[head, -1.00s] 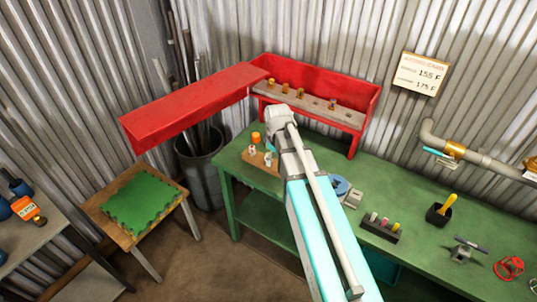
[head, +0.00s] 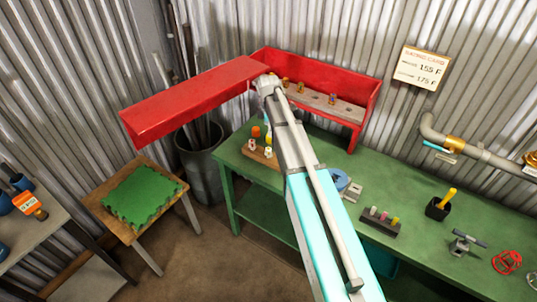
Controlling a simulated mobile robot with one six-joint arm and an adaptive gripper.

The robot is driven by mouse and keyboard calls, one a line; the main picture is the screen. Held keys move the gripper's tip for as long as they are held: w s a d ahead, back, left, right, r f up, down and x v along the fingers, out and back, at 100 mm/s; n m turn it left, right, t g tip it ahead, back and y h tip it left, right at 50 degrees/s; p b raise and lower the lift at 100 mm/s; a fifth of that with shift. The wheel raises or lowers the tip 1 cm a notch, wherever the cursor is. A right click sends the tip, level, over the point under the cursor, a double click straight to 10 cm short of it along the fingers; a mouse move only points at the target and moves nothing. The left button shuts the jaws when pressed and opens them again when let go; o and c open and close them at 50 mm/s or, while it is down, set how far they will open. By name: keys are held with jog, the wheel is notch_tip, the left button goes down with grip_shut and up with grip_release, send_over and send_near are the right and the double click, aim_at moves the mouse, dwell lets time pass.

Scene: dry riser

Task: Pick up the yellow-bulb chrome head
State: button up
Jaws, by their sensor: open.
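The small heads stand in a row on a pale wooden rack (head: 318,101) inside the open red cabinet (head: 365,95). One head (head: 285,83) is just right of my arm's end, another head (head: 300,88) is beside it, and a purple-and-gold head (head: 332,99) is farther right. They are too small to tell which has a yellow bulb. My arm's end covers the left end of the rack. My gripper is hidden behind the arm, so its jaws and any contact do not show.
On the green bench (head: 400,215), a wooden block (head: 262,157) holds an orange piece and white pieces. A black holder (head: 437,208) stands farther right.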

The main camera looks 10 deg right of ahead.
aim_at(269, 149)
jog(key=shift+f, duration=0.15)
notch_tip(269, 149, down, 8)
jog(key=b, duration=0.8)
jog(key=shift+f+b, duration=0.15)
jog(key=shift+b, duration=0.2)
jog(key=shift+f, duration=0.1)
jog(key=shift+w+f+b, duration=0.2)
jog(key=shift+f+b, duration=2.3)
jog(key=shift+b, duration=0.1)
grip_shut()
jog(key=shift+r, duration=0.2)
